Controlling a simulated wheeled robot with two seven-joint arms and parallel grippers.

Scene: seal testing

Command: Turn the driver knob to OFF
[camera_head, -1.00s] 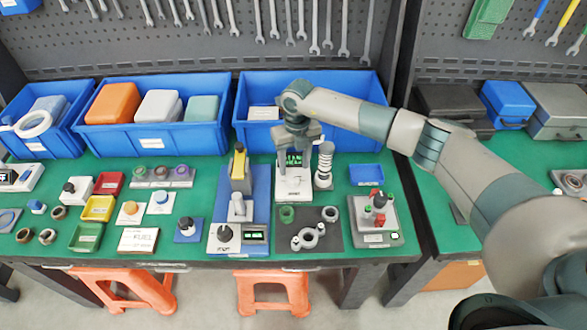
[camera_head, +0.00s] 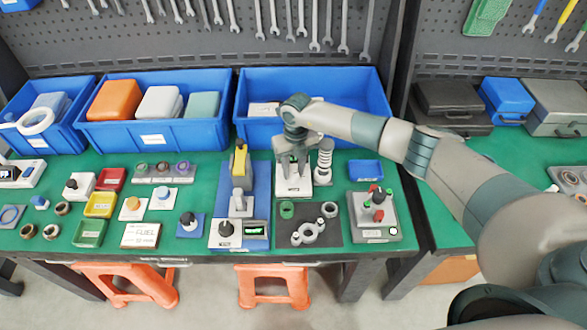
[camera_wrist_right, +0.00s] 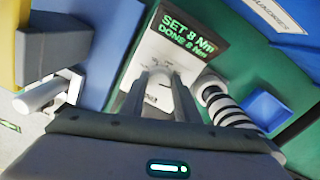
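The driver unit (camera_head: 294,188) is a white device on the green bench, in front of the large right blue bin. In the right wrist view its black display reads "SET 8 Nm, DONE 8 Nm" in green (camera_wrist_right: 190,33). A pale knob (camera_wrist_right: 158,84) on its face sits between the fingers of my right gripper (camera_wrist_right: 160,95). In the head view my right gripper (camera_head: 293,168) reaches down over the unit, its fingers spread on either side and hiding the display and knob. Whether the fingers press on the knob I cannot tell. My left gripper is not in view.
A ribbed white post (camera_head: 324,160) stands close right of the gripper. A blue-based fixture with a yellow part (camera_head: 240,160) is on the left.

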